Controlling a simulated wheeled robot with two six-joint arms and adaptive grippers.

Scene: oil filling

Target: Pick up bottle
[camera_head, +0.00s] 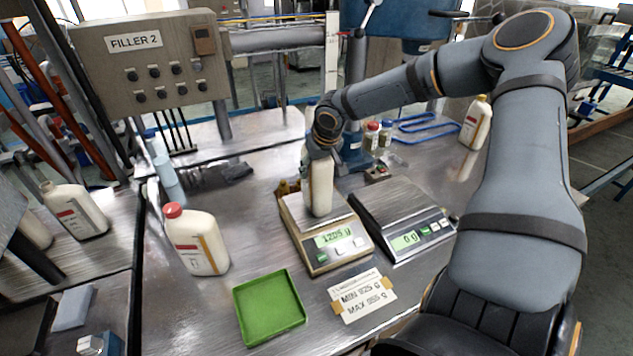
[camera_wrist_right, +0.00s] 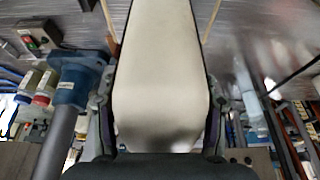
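A cream-white bottle (camera_head: 320,190) stands on the left scale (camera_head: 328,250), whose display seems to read 1205 g. My right gripper (camera_head: 322,150) comes down at the bottle's upper part and hides its top. In the right wrist view the bottle (camera_wrist_right: 158,75) fills the space between the two fingers of the right gripper (camera_wrist_right: 160,115). The fingers lie close along both sides and look shut on it. My left gripper is not in view.
A red-capped bottle (camera_head: 196,240) stands left of the scale. A green tray (camera_head: 270,307) and a label card (camera_head: 362,296) lie in front. A filler control box (camera_head: 150,65) stands behind. Another bottle (camera_head: 476,123) stands at the back right.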

